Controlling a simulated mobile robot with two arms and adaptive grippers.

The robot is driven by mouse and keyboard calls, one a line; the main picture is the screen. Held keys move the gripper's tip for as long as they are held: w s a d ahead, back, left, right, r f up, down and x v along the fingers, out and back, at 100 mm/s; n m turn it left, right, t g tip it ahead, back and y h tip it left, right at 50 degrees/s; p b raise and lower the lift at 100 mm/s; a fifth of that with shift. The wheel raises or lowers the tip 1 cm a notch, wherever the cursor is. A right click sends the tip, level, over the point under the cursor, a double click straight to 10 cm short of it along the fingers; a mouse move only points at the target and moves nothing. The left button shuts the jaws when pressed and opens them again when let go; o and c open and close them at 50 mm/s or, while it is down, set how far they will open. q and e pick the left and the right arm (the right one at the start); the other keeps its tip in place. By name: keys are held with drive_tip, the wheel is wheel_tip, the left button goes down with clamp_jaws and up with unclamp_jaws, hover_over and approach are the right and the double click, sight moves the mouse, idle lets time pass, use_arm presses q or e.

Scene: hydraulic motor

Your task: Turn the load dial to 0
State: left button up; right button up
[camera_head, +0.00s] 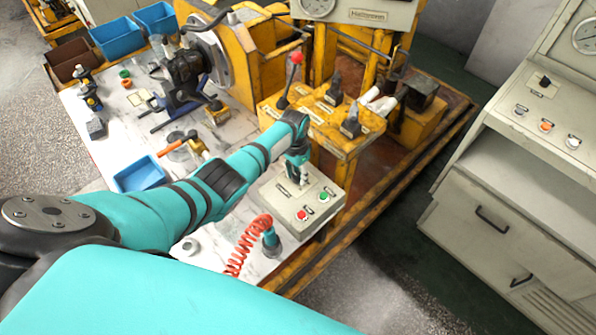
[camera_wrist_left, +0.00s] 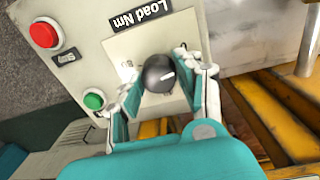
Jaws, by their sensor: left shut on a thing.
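The load dial (camera_wrist_left: 158,74) is a round black knob with a short white mark, on a pale plate labelled "Load Nm" that appears upside down in the left wrist view. A printed number, perhaps 80, shows beside it. My left gripper (camera_wrist_left: 156,82) is shut on the dial, with one finger on each side. In the head view, my left gripper (camera_head: 298,174) is over the grey control box (camera_head: 275,207), and it hides most of the dial. My right gripper is not in view.
A red button (camera_head: 302,215) and a green button (camera_head: 324,196) sit on the box near the gripper. A coiled red hose (camera_head: 248,243) is in front. A red-knobbed lever (camera_head: 292,75) and yellow machine frame stand behind. A blue tray (camera_head: 138,174) lies left.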

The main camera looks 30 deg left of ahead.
sight(295, 174)
use_arm(q)
drive_tip(key=shift+w+r+n+p, duration=0.15)
drive_tip(key=shift+n+p, duration=0.4)
drive_tip(key=shift+n, duration=1.45)
drive_tip(key=shift+a, duration=0.1)
drive_tip(key=o, duration=1.1)
drive_tip(key=shift+o, duration=0.2)
wheel_tip(295, 174, up, 12)
drive_tip(key=shift+a, duration=0.3)
